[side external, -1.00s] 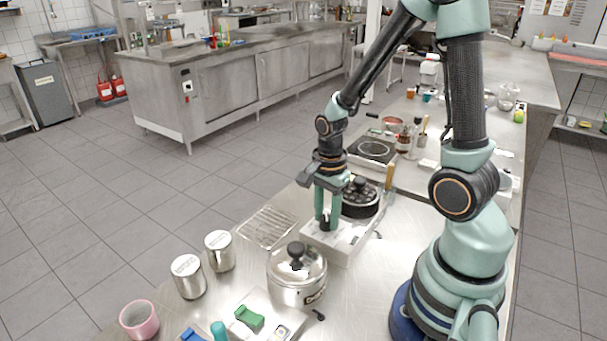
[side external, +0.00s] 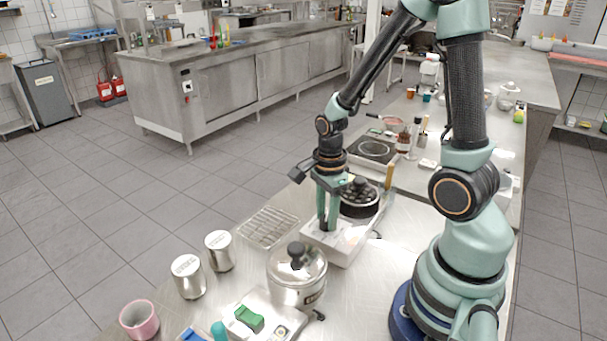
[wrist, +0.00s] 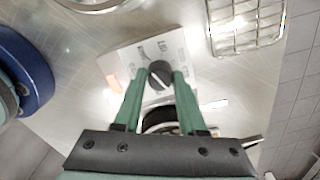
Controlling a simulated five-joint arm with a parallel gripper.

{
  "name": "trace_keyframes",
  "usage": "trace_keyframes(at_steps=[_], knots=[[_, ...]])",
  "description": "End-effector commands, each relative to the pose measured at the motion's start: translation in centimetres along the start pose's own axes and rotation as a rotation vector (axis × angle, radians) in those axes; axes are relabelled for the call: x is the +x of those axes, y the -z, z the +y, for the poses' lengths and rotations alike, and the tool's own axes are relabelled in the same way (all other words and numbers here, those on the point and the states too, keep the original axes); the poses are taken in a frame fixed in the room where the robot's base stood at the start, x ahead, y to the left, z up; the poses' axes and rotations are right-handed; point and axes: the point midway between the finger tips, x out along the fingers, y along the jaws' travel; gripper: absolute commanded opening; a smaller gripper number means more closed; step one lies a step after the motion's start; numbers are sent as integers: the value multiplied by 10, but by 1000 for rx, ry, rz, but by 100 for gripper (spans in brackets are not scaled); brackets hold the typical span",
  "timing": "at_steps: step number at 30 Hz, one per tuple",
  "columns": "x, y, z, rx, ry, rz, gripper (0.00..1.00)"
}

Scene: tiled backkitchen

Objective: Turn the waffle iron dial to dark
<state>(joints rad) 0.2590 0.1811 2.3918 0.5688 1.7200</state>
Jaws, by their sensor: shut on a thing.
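The waffle iron has a pale base (side external: 345,248) and a round black cooking part (side external: 360,203) at its back. Its dark round dial (wrist: 160,75) is on the front panel, with a pale line on its face. Printed marks sit on the panel beyond the dial, too small to read surely. My gripper (side external: 327,227) points straight down at the panel, with its green fingers shut on the dial from both sides. It also shows in the wrist view (wrist: 161,77). In the side view the fingers mostly hide the dial.
A lidded steel pot (side external: 297,275) stands close in front of the waffle iron. A wire rack (side external: 268,227) lies to the left. Steel canisters (side external: 188,277) and a pink cup (side external: 139,320) stand farther left. A hot plate (side external: 372,150) is behind.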

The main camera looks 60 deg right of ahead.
Motion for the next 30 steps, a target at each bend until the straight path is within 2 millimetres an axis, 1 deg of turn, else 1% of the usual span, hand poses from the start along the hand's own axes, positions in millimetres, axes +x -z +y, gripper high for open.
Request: trace_keyframes(at_steps=[1,3,12,17,20,23,30], knots=[[0,0,0,2,0,0,48],[0,0,0,2,0,0,70],[0,0,0,0,0,0,70],[-8,0,-1,0,4,-1,70],[-20,0,-1,0,6,-1,70],[-37,0,-2,0,8,-1,70],[-83,0,-2,0,9,-1,70]])
